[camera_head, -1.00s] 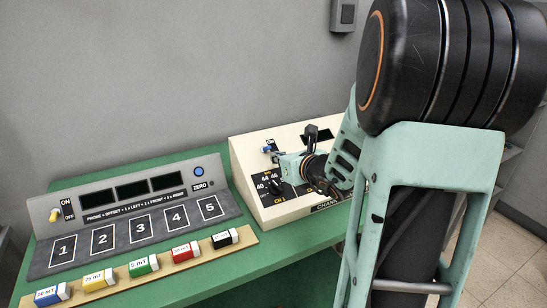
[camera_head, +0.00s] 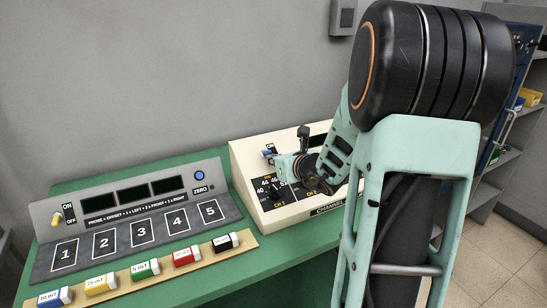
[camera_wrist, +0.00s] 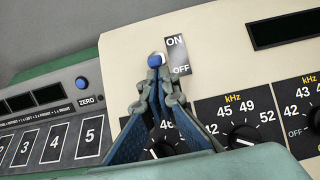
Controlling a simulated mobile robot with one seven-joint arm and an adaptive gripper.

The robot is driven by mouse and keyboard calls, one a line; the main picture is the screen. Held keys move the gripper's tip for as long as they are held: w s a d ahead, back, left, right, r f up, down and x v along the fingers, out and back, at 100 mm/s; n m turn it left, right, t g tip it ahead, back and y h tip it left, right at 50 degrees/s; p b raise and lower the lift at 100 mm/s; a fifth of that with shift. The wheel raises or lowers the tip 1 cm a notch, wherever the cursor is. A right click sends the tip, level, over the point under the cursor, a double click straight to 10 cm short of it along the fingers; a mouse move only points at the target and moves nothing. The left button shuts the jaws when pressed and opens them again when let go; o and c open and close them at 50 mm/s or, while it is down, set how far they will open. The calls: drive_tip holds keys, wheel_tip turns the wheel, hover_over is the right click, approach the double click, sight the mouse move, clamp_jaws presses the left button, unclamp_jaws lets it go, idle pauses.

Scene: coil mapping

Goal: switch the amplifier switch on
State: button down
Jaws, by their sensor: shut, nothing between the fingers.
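The cream console (camera_head: 243,168) stands at the right end of the green table. Its blue-tipped switch (camera_wrist: 155,60) sits beside an ON/OFF label in the wrist view; it also shows in the head view (camera_head: 267,153). The lever's exact position is unclear because the fingers hide its lower part. My gripper (camera_wrist: 160,80) is shut and empty, with its fingertips just below the blue tip, touching or nearly so. In the head view my gripper (camera_head: 277,161) is at the switch from the right, and my arm covers the console's right part.
A grey console (camera_head: 130,190) with a yellow ON/OFF switch (camera_head: 57,218) stands at left, with several coloured blocks in front. Black kHz dials (camera_wrist: 240,137) lie below my fingers. A shelf (camera_head: 503,165) stands at the right.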

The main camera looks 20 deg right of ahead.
drive_tip(key=shift+r+g+p, duration=0.35)
drive_tip(key=shift+g+p, duration=0.15)
drive_tip(key=shift+p, duration=0.8)
drive_tip(key=p, duration=0.2)
drive_tip(key=r+g+p, duration=0.1)
drive_tip(key=p, duration=0.1)
drive_tip(key=shift+w+g, duration=0.25)
drive_tip(key=shift+g, duration=0.05)
drive_tip(key=shift+w+r+p, duration=0.3)
drive_tip(key=shift+w+r, duration=0.2)
drive_tip(key=shift+r, duration=0.05)
drive_tip(key=shift+r+p, duration=0.65)
drive_tip(key=shift+r, duration=0.15)
drive_tip(key=shift+r, duration=0.1)
